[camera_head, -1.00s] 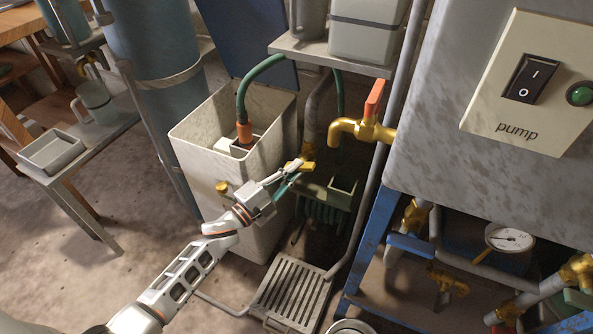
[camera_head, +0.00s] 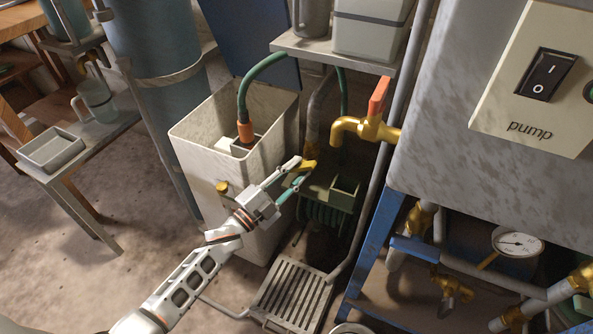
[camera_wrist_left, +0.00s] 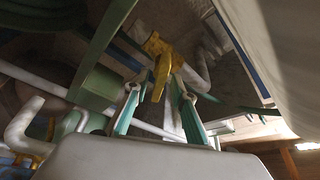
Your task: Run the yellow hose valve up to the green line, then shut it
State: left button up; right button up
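A green hose (camera_head: 246,85) with an orange end (camera_head: 245,132) enters the tank. I cannot make out a green line. My right gripper is not in view.
A brass tap (camera_head: 365,127) with a red lever projects just right of the valve. A grey shelf (camera_head: 290,47) hangs above, and a slatted grate (camera_head: 293,295) lies below. The pump panel (camera_head: 535,80) and blue frame (camera_head: 375,250) stand right.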

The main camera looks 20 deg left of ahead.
pick_arm(q)
jog(key=shift+s, duration=0.1)
jog(key=v, duration=1.1)
jog(key=shift+s, duration=0.4)
jog(key=shift+a, duration=0.15)
dwell(6.2)
